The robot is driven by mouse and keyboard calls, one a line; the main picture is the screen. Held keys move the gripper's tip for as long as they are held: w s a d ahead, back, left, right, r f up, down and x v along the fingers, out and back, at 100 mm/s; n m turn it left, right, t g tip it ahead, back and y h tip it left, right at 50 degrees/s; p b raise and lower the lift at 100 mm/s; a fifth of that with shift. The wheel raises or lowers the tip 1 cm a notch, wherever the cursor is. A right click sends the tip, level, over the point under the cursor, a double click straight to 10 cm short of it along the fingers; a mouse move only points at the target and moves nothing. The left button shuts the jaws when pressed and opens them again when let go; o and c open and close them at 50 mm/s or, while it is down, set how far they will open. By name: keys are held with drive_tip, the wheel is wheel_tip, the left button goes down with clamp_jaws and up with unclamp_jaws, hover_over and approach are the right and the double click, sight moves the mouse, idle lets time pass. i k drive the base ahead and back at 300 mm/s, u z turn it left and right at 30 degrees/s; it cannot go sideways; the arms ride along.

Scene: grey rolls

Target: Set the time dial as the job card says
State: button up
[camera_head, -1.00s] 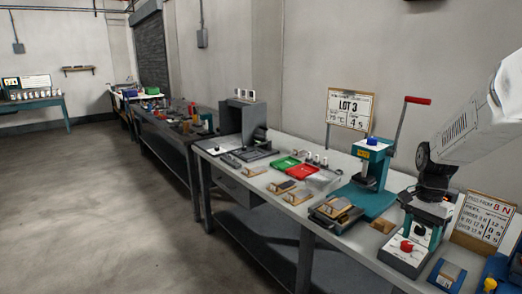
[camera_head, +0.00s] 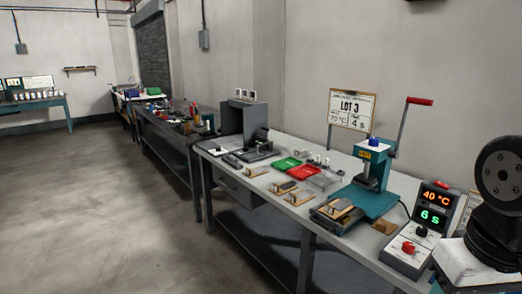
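The job card (camera_head: 351,108) stands at the back of the bench behind the press and reads LOT 3, 70 °C, 4 s. The control box (camera_head: 403,262) sits on the bench at the right. Its display (camera_head: 434,208) shows 40 °C in orange above 6 s in green. A black knob (camera_head: 421,231) is below the display, and a red knob (camera_head: 408,247) is nearer the front. The labels are too small to read, so I cannot tell which knob is the time dial. My arm fills the right edge; my gripper is not in view.
The teal press (camera_head: 377,198) with a raised red-tipped lever (camera_head: 419,101) stands left of the box. A red tray (camera_head: 304,172), a green tray (camera_head: 286,163) and several small blocks lie farther left. A grey machine (camera_head: 241,124) stands beyond. The floor at left is clear.

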sight(422, 231)
drive_tip(key=z, duration=0.7)
